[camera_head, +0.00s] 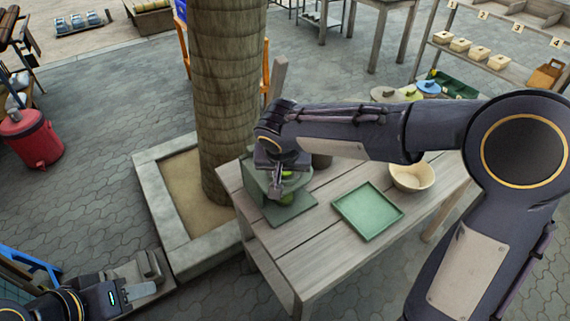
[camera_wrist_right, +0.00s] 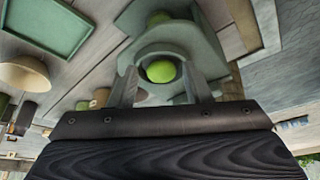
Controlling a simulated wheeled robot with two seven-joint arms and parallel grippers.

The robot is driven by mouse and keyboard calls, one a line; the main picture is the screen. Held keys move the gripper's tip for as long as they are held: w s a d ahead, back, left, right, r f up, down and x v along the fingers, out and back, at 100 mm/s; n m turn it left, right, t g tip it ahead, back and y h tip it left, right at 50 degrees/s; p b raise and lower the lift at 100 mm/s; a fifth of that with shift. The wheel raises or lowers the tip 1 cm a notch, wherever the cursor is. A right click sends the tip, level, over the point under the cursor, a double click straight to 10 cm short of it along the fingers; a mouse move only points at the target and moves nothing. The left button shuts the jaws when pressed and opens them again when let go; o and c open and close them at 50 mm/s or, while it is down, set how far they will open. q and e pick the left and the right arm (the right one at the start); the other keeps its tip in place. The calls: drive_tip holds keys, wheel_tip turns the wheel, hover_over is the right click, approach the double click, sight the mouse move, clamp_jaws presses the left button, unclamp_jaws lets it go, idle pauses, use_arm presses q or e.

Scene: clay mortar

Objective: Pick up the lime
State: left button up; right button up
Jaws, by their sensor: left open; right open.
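A round green lime (camera_wrist_right: 160,71) sits in a grey-green stand (camera_wrist_right: 205,60) in the right wrist view. A second green round shape (camera_wrist_right: 158,18) shows further up in the same stand. In the head view the stand (camera_head: 258,187) is on the wooden table, beside the tree trunk, and green (camera_head: 287,198) shows behind my gripper. My right gripper (camera_head: 277,187) is open at the stand, its fingers on either side of the lime in the wrist view; contact is unclear. My left gripper (camera_head: 132,295) is open and empty at the lower left, away from the table.
On the wooden table (camera_head: 312,248), a flat green tray (camera_head: 367,211) and a cream bowl (camera_head: 411,177) lie right of the stand. A dark cup (camera_head: 321,160) is partly hidden behind my right arm. The trunk (camera_head: 225,100) rises close left of the table.

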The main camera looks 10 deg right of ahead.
drive_tip(key=shift+w+d, duration=0.15)
drive_tip(key=shift+w, duration=0.25)
drive_tip(key=w, duration=0.1)
drive_tip(key=w+p, duration=0.1)
drive_tip(key=shift+w+d+r, duration=0.1)
drive_tip(key=shift+w+d, duration=0.25)
drive_tip(key=shift+w, duration=0.05)
drive_tip(key=shift+x, duration=1.6)
drive_tip(key=c, duration=0.7)
drive_tip(key=shift+s, duration=0.1)
drive_tip(key=shift+r, duration=0.1)
